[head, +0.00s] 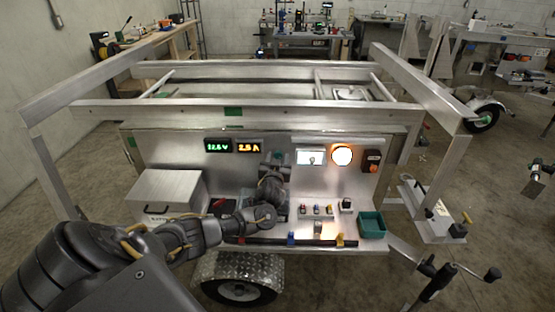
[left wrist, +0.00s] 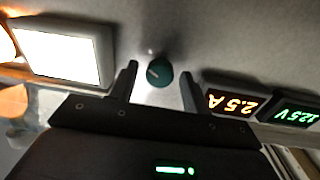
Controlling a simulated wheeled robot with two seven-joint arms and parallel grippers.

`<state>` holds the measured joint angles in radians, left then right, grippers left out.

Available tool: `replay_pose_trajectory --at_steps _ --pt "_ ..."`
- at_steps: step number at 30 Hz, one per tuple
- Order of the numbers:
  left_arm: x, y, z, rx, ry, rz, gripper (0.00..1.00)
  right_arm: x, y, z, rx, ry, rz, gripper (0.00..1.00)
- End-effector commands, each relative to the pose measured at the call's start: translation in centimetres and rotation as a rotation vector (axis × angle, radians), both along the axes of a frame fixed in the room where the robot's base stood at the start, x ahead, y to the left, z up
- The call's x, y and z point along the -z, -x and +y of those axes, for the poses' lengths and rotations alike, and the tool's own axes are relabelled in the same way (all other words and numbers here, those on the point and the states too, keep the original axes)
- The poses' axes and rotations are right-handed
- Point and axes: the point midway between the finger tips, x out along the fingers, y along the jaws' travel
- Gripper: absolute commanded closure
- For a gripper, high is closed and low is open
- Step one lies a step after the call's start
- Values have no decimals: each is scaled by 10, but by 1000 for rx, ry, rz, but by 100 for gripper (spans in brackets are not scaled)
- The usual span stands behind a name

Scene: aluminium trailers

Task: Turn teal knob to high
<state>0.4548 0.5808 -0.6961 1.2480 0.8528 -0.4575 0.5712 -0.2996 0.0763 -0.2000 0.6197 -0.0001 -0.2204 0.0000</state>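The teal knob (left wrist: 159,73) is a small round dial with a pale pointer mark, set on the metal panel. In the left wrist view it shows between the two fingers of my left gripper (left wrist: 158,78), which is open. The fingers lie on either side of the knob with gaps; I cannot tell how deep they reach along it. In the head view my left gripper (head: 274,163) is up at the panel, right of the amber display, and it mostly hides the knob. Any scale marks around the knob are not readable. My right gripper is not in view.
Green 12.5 V (head: 218,146) and amber 2.5 A (head: 249,146) displays are left of the gripper. A lit white panel (head: 310,157) and a round lamp (head: 342,155) are right. Below are a ledge with small switches (head: 317,210), a teal bin (head: 372,225) and a metal box (head: 167,191).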

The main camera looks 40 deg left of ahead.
Motion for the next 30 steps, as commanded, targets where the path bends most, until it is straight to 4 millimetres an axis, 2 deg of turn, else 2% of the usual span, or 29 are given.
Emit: replay_pose_trajectory --at_steps 1,9,20,30 --pt "0 0 0 0 0 0 59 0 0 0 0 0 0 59" --pt "0 0 0 0 0 0 92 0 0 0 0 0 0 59" --pt "-1 0 0 -1 -58 45 92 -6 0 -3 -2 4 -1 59" --pt "-3 0 0 -2 -269 206 92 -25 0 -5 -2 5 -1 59"
